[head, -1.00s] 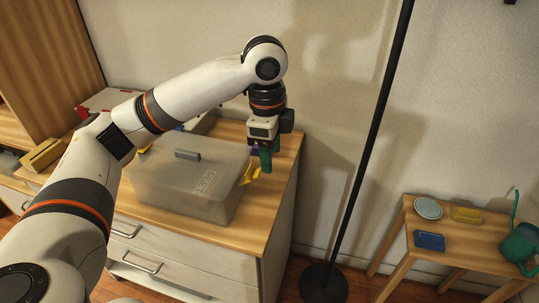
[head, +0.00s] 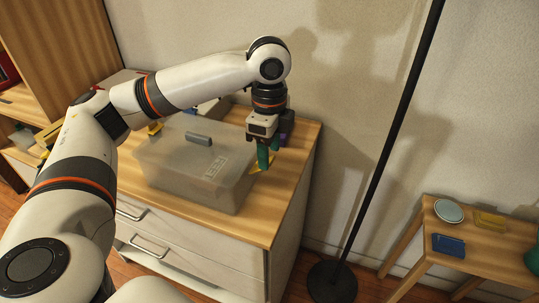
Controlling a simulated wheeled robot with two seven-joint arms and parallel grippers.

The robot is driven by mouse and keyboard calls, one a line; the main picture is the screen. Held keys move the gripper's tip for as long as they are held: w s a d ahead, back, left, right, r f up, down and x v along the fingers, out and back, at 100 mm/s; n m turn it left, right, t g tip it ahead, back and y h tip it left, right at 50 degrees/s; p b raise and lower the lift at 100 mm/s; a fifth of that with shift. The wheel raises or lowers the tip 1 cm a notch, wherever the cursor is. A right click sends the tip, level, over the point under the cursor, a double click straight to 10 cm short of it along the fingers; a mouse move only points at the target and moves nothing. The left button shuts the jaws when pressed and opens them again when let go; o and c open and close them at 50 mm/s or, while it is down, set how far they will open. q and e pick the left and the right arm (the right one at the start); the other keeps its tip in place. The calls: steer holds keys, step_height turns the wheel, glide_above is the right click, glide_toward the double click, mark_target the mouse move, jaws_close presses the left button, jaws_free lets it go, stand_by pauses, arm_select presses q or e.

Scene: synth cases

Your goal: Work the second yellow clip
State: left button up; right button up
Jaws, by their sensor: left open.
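A translucent grey box (head: 190,180) with a grey lid handle (head: 199,139) stands on the wooden top of a drawer cabinet. A yellow clip (head: 256,168) shows at the box's right side, partly hidden behind my fingers. Another yellow piece (head: 155,128) shows at the box's back left, beside my arm; it looks like a clip. My left gripper (head: 268,157) points down with open green fingers, close by the right-hand clip. I cannot tell whether they touch it. My right gripper is out of view.
A purple thing (head: 288,127) is partly hidden behind my left gripper. A black lamp pole (head: 385,150) rises to the right of the cabinet. A small wooden table (head: 465,262) at the right bears a round dish (head: 448,211) and a blue item (head: 448,245). The cabinet top's front right is clear.

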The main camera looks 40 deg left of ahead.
arm_select(q)
steer(key=shift+f, duration=0.7)
